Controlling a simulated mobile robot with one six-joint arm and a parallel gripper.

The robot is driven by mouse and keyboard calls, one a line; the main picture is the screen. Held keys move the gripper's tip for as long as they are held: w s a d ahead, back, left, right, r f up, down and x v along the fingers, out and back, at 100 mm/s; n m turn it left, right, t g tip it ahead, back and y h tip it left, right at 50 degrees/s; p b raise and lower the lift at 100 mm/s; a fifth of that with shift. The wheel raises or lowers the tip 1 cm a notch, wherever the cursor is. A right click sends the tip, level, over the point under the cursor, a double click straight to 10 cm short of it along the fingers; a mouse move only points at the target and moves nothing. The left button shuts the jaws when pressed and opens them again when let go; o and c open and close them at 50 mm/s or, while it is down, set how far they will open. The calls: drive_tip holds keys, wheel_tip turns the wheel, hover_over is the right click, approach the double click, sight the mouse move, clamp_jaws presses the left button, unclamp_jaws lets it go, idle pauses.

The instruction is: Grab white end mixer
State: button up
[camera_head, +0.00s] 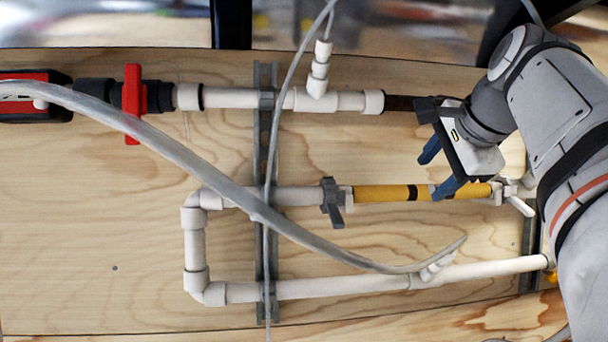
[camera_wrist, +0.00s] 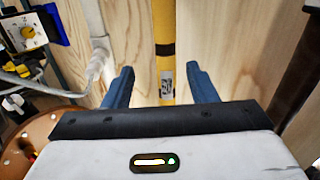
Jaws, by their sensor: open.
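A yellow tube (camera_head: 383,192) with black bands lies horizontally in the middle pipe run of the head view, between a grey valve with a dark handle and white fittings (camera_head: 498,191) at its right end. I cannot tell for sure which part is the white end mixer. My gripper (camera_head: 438,168) is open, with its two blue fingers over the right part of the tube. In the wrist view the yellow tube (camera_wrist: 164,25) runs down between the open fingers (camera_wrist: 160,68), with a black band and a small pale label. The fingers do not visibly touch it.
A white pipe (camera_head: 330,286) runs below and another white pipe (camera_head: 232,98) with a red-handled valve (camera_head: 133,104) runs above. A grey hose (camera_head: 190,158) crosses the wooden board (camera_head: 80,220).

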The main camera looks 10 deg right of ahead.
sight(417, 188)
drive_tip(key=x, duration=0.3)
drive_tip(key=p+x, duration=0.1)
drive_tip(key=x, duration=0.3)
drive_tip(key=shift+w+d+r, duration=0.15)
drive_tip(key=shift+w+r, duration=0.05)
drive_tip(key=shift+r, duration=0.1)
drive_tip(key=shift+s, duration=0.1)
drive_tip(key=shift+c, duration=0.3)
drive_tip(key=shift+r, duration=0.1)
clamp_jaws()
